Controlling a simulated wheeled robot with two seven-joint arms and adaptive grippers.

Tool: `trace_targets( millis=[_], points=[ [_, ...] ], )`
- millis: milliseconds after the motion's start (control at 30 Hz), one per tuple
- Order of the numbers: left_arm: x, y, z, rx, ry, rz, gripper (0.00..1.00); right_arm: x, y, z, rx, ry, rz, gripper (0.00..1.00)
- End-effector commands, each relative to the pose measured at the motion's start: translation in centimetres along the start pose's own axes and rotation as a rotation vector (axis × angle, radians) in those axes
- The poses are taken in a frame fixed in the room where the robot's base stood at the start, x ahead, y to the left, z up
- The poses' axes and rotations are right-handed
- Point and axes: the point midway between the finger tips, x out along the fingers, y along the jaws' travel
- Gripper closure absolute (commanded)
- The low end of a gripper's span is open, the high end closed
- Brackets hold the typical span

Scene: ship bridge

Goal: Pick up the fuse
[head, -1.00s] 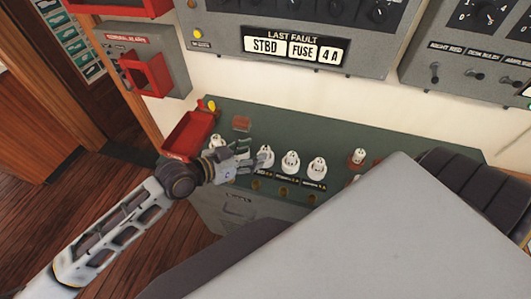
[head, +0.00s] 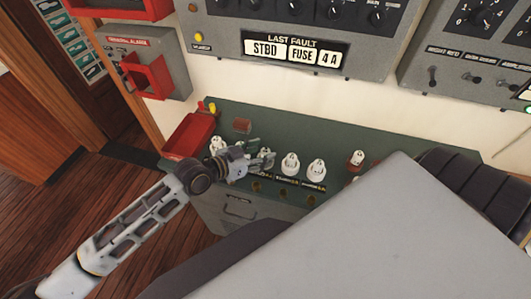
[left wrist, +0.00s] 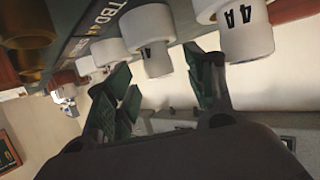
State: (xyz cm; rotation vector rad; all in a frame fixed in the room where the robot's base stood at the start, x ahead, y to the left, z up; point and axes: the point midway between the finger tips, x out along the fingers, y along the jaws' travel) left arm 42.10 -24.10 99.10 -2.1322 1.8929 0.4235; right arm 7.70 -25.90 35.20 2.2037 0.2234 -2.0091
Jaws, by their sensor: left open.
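White cylindrical fuses stand in a row on the green panel. In the head view, one fuse (head: 290,164) and another (head: 317,169) stand just right of my left gripper (head: 262,160), which covers part of the row. In the left wrist view my left gripper (left wrist: 157,65) is open. A white fuse (left wrist: 152,52) with a partly readable marking shows between its fingertips, and I cannot tell whether they touch it. A neighbouring fuse (left wrist: 236,32) marked "4A" is beyond the right finger. My right gripper is not in view.
A red tray (head: 190,135) lies at the panel's left end. The display (head: 294,50) above reads "LAST FAULT STBD FUSE 4A". More fuses (head: 216,146) (head: 357,158) stand to either side. Brass sockets (head: 284,188) line the front.

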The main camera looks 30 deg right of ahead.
Motion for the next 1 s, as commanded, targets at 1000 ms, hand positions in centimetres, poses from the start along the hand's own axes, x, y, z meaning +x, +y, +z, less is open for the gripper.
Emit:
trace_targets(
  millis=[1000],
  points=[
    [1.5, 0.0, 0.0, 0.0, 0.0, 0.0, 0.8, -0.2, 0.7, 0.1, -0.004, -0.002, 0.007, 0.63]
  ],
)
